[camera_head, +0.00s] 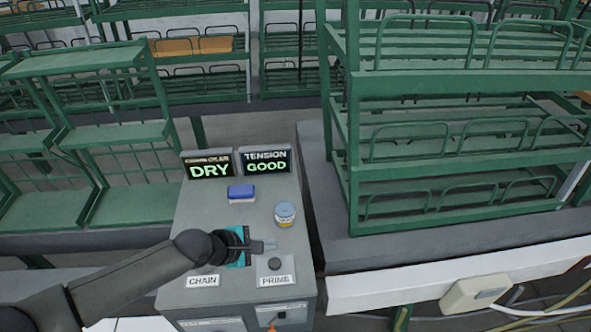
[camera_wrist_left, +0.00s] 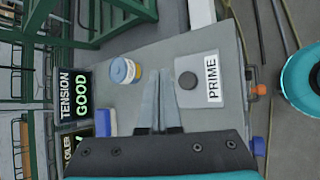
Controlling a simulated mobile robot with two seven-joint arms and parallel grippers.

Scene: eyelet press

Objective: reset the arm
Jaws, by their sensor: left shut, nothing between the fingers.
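My left gripper (camera_head: 270,245) reaches over the grey cabinet top (camera_head: 187,239) from the left, with its fingers close together and nothing between them. In the left wrist view the two fingertips (camera_wrist_left: 163,75) point across the bare grey top, between a small jar and the PRIME button. The dark PRIME button (camera_head: 274,264) sits just in front of the fingertips in the head view, and it also shows in the left wrist view (camera_wrist_left: 187,80). The CHAIN label (camera_head: 203,281) is left of it, below my arm. My right gripper is in neither view.
A blue-and-white block (camera_head: 241,193) and a small jar with a blue-grey lid (camera_head: 285,214) stand on the cabinet top. Behind them are a DRY display (camera_head: 208,169) and a TENSION GOOD display (camera_head: 265,162). Green racks (camera_head: 353,150) stand behind and right.

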